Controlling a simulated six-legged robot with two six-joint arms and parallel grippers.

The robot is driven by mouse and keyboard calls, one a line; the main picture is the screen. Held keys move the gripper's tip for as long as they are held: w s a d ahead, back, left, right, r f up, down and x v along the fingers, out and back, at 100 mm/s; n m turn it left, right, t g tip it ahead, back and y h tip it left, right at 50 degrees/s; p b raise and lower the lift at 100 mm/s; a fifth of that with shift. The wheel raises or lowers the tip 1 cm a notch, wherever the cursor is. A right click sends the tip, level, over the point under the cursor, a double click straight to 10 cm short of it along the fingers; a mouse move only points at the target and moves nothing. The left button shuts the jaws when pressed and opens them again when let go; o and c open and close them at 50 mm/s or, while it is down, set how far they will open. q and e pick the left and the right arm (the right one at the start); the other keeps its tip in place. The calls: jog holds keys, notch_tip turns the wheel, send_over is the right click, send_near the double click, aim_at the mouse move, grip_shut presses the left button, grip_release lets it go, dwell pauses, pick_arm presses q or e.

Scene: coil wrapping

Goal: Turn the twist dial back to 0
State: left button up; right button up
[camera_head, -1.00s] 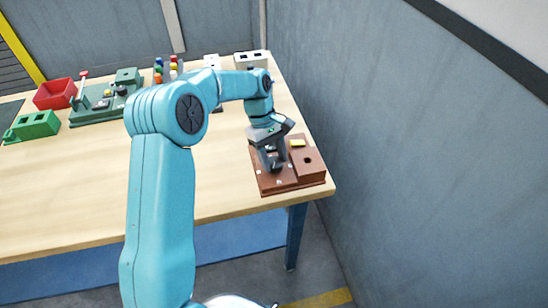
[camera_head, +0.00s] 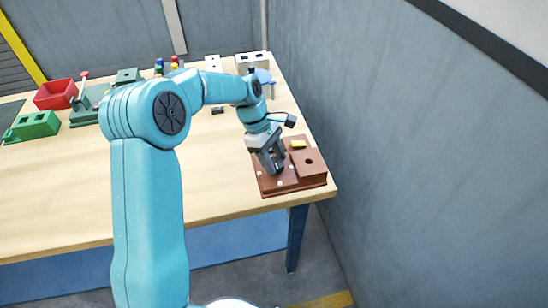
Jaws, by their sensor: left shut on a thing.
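A brown fixture (camera_head: 311,178) sits at the table's right front corner, with a raised brown block on its right side and a small yellow piece (camera_head: 298,144) at its back. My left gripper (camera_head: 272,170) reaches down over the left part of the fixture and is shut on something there. The twist dial is not clearly visible; the fingers cover what they hold, and its setting cannot be read. My right gripper is not in view.
A red bin (camera_head: 55,95), a green block (camera_head: 35,124) and a green fixture (camera_head: 88,105) stand at the back left. White blocks (camera_head: 252,62) stand at the back right. A grey wall (camera_head: 400,150) rises right of the table. The table's middle is clear.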

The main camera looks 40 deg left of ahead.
pick_arm(q)
jog(key=shift+a, duration=0.1)
jog(key=o, duration=1)
jog(key=shift+o, duration=0.2)
jog(key=v, duration=1.6)
jog(key=shift+s+a+r, duration=0.1)
